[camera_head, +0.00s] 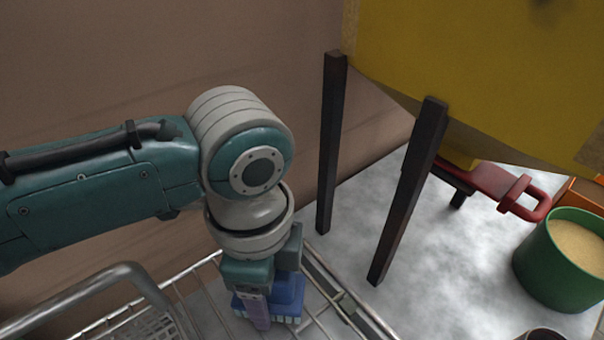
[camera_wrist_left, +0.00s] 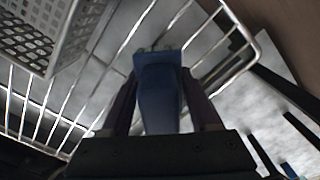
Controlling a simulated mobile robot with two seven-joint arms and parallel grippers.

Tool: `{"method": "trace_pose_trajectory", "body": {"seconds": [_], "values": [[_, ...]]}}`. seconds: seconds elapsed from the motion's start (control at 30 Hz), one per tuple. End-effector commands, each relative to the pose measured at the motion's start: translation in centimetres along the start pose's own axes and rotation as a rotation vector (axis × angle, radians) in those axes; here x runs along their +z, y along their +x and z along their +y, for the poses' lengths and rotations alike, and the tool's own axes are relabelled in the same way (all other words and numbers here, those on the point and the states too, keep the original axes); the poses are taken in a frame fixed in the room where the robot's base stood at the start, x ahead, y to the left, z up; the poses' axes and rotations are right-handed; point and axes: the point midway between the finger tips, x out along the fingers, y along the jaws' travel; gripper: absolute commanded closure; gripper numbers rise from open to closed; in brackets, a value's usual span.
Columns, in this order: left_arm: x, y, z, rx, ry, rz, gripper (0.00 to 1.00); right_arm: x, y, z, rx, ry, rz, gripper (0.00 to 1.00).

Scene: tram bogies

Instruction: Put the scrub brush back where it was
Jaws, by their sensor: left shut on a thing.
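The scrub brush (camera_head: 287,292) is blue with pale bristles at its lower edge. My left gripper (camera_head: 258,308) points down and is shut on it, over a wire rack or basket (camera_head: 203,262). In the left wrist view the blue brush (camera_wrist_left: 158,95) sits between the two dark fingers of my left gripper (camera_wrist_left: 162,112), with the wire bars (camera_wrist_left: 75,95) beyond it. I cannot tell whether the bristles touch the wires. My right gripper is not in view.
A perforated grey basket (camera_wrist_left: 70,35) is beside the brush. To the right are dark legs (camera_head: 405,190) under a yellow body (camera_head: 480,70), a red-handled thing (camera_head: 495,185) and a green bucket (camera_head: 560,265) of tan grains. Grey floor (camera_head: 460,280) lies between.

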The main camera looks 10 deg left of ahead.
Motion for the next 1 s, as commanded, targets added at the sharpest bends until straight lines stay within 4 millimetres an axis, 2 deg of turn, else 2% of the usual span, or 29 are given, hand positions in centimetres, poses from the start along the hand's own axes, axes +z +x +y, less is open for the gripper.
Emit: {"method": "trace_pose_trajectory", "body": {"seconds": [0.4, 0.43, 0.7, 1.0], "values": [[-0.04, 0.71, -0.01, 0.000, 0.000, 0.001, 0.83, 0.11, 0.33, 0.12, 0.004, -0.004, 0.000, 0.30], [-0.03, 0.67, 0.00, 0.000, 0.000, 0.000, 0.36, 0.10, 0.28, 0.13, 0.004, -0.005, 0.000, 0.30], [-0.03, 0.62, 0.00, 0.000, 0.000, 0.001, 0.08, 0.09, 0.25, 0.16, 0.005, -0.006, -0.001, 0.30], [-0.04, -0.03, -0.05, -0.002, 0.000, 0.002, 0.08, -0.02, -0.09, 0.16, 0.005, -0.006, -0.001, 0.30]]}}
